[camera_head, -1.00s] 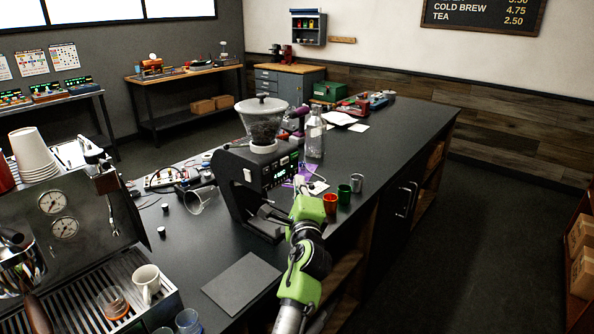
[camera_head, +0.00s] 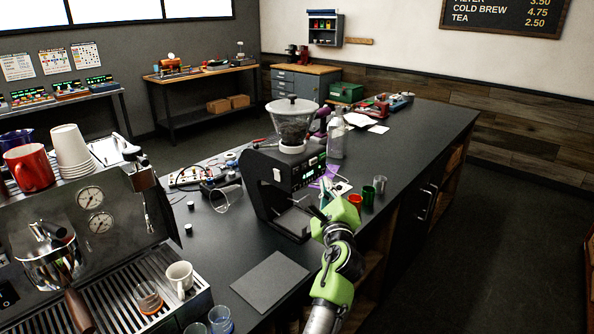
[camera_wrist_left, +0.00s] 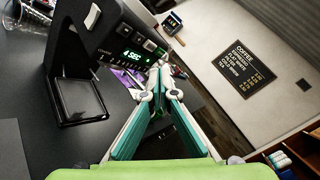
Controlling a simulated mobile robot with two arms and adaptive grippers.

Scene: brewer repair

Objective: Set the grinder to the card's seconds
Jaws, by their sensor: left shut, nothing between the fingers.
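The black grinder (camera_head: 268,180) stands on the dark counter with a clear hopper of beans on top. The seconds card cannot be identified for sure. My right gripper is out of view.
A dark mat (camera_head: 268,282) lies in front, and an espresso machine (camera_head: 95,240) stands at left.

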